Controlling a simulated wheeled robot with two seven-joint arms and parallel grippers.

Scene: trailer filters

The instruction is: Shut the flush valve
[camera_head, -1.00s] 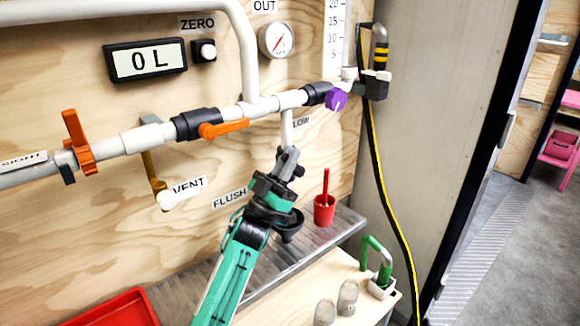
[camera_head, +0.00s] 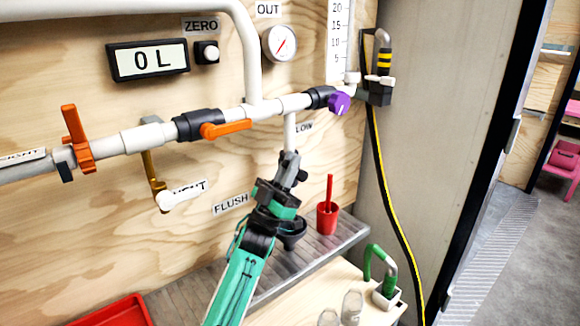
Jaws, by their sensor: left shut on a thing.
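The FLUSH label (camera_head: 231,204) is on the plywood wall. Above and right of it, a short white pipe (camera_head: 290,132) drops from the main white pipe. My left gripper (camera_head: 289,160) is at the lower end of this pipe, shut on the flush valve, which its fingers mostly hide. I cannot tell the valve handle's angle. My right gripper is not in view.
Orange valve handles (camera_head: 223,129) and (camera_head: 76,138) are on the main pipe, with a purple knob (camera_head: 339,103) at right. A red cup (camera_head: 327,217) stands on the metal shelf (camera_head: 335,243). A green-handled tool (camera_head: 380,270) and a red tray (camera_head: 110,312) are lower down.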

